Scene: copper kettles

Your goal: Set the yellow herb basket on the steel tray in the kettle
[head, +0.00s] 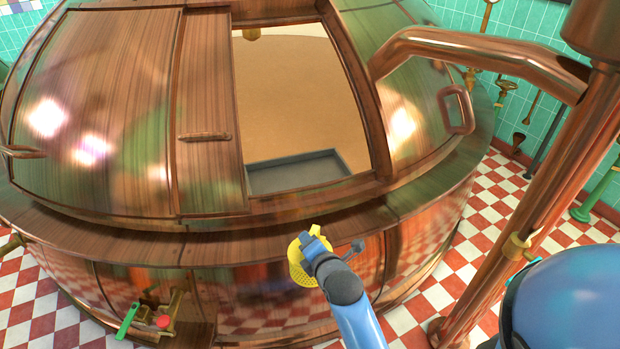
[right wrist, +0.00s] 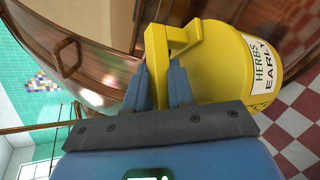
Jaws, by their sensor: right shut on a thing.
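The yellow herb basket (head: 302,262) hangs in front of the copper kettle's (head: 120,205) side wall, below its rim. In the right wrist view the basket (right wrist: 222,50) carries a white label reading "HERBS EARLY". My right gripper (head: 312,236) is shut on the basket's handle, and the fingers (right wrist: 165,85) show on both sides of it. The steel tray (head: 297,172) shows through the kettle's open hatch, at the near side of the opening; its visible floor is bare. The hatch edge hides part of the tray. My left gripper is not in view.
The kettle's front rim (head: 290,216) lies between the basket and the open hatch. A copper pipe (head: 480,45) arches over the right side to an upright column (head: 530,190). A green-handled valve (head: 128,318) sits low at the left. Red and white tiles cover the floor.

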